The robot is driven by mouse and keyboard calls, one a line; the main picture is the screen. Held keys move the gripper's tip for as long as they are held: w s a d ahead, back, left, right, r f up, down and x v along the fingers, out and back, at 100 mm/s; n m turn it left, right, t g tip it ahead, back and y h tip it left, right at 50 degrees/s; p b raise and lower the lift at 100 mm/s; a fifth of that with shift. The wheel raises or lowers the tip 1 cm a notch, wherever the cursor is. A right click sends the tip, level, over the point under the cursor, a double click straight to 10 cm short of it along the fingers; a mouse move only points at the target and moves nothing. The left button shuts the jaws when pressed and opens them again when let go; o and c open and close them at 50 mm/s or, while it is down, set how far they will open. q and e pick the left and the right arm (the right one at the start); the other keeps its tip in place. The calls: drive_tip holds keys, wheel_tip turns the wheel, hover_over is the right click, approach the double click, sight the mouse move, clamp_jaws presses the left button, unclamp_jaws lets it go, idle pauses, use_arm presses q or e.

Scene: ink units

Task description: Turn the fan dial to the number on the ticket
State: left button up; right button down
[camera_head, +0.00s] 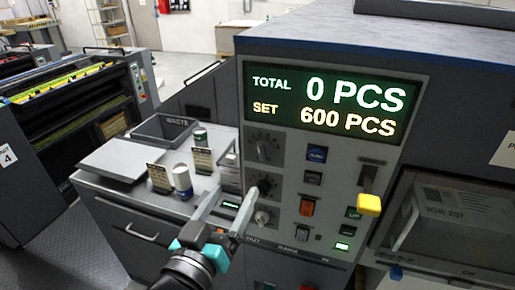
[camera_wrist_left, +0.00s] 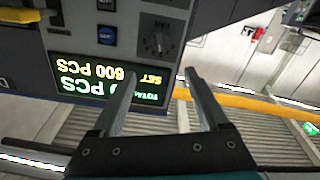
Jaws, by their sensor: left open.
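The grey control panel has a column of dials left of its buttons: an upper dark dial (camera_head: 264,148), a middle dark dial (camera_head: 264,186) and a lower, paler knob (camera_head: 262,216). Which is the fan dial, and their settings, I cannot read. Two small printed cards, a front card (camera_head: 160,178) and a rear card (camera_head: 203,160), stand on the side counter; their print is too small to read. My left gripper (camera_head: 236,192) is open and empty before the lower dials. In the left wrist view the gripper (camera_wrist_left: 160,75) points toward the upside-down panel, where one dial (camera_wrist_left: 158,38) shows. My right gripper is not in view.
The lit display (camera_head: 335,105) reads TOTAL 0 PCS, SET 600 PCS. A yellow-ended lever (camera_head: 369,204) juts out right of the buttons. Cylindrical containers (camera_head: 182,180) and a WASTE bin (camera_head: 165,131) are on the left counter. A handled window (camera_head: 450,222) is at right.

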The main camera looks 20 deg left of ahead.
sight(259, 150)
use_arm(q)
drive_tip(key=w+b, duration=0.1)
drive_tip(key=w, duration=0.3)
drive_tip(key=w+b, duration=0.2)
drive_tip(key=w, duration=0.2)
drive_tip(key=w+b, duration=0.1)
drive_tip(key=w, duration=0.4)
drive_tip(key=shift+d+b, duration=0.25)
drive_tip(key=shift+b, duration=0.1)
drive_tip(key=shift+w+f, duration=0.1)
drive_tip(key=shift+w, duration=0.8)
drive_tip(key=shift+c, duration=0.2)
clamp_jaws()
